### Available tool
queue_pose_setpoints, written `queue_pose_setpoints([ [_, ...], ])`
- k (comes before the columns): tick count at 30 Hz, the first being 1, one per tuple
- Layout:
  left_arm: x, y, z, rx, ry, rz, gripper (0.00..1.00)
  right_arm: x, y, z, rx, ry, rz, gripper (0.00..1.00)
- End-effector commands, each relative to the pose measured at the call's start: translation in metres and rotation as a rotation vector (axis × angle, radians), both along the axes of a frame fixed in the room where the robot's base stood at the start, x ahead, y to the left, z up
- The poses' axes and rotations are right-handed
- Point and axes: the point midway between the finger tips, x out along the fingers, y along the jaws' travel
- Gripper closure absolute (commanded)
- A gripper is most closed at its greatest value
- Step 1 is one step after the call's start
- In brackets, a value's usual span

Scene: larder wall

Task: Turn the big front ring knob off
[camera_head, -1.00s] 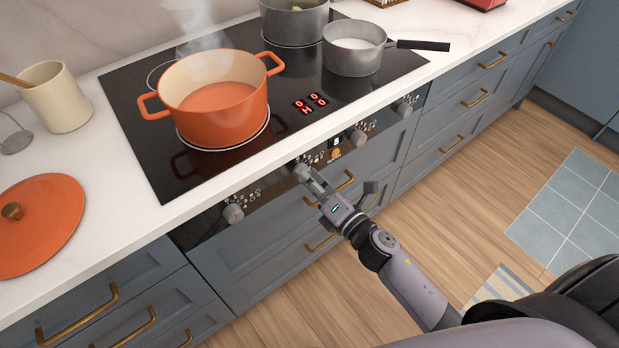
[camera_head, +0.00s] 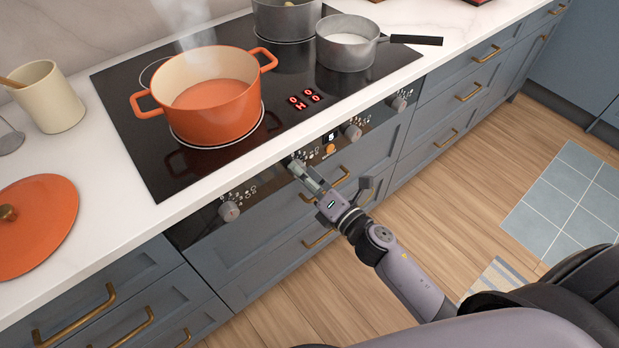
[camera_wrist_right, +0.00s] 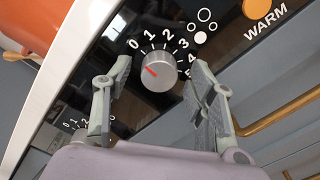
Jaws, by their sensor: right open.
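The knob (camera_wrist_right: 157,71) is a grey round dial on the black control panel, with numbers from 0 upward around it. Its red mark points up-left, towards the 0. The icon beside it has several circles, one filled white. My right gripper (camera_wrist_right: 155,80) is open in the right wrist view, with one finger on each side of the knob and visible gaps to it. In the head view my right gripper (camera_head: 293,164) is at the panel and mostly hides this knob. The hob display (camera_head: 304,99) shows red zeros and an H. My left gripper is not in view.
A steaming orange pot (camera_head: 215,112) stands on the front ring. Grey pans (camera_head: 346,52) stand behind it. Other knobs (camera_head: 230,211) line the panel. An orange WARM button (camera_wrist_right: 262,8) and a brass handle (camera_wrist_right: 285,112) are near the gripper.

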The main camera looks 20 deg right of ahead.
Motion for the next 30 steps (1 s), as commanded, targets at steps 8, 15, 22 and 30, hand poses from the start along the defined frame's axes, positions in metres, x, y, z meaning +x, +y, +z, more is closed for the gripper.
queue_pose_setpoints([
  [8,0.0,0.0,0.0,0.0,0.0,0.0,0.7,-0.038,-0.013,-0.002,0.002,0.005,-0.003,0.48],
  [15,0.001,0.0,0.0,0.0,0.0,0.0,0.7,-0.085,-0.031,-0.002,0.001,0.005,-0.003,0.48],
  [22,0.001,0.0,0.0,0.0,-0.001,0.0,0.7,-0.109,-0.04,-0.001,0.0,0.003,-0.002,0.48],
  [30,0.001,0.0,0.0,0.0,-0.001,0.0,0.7,-0.113,-0.041,0.0,-0.001,0.0,0.0,0.48],
])
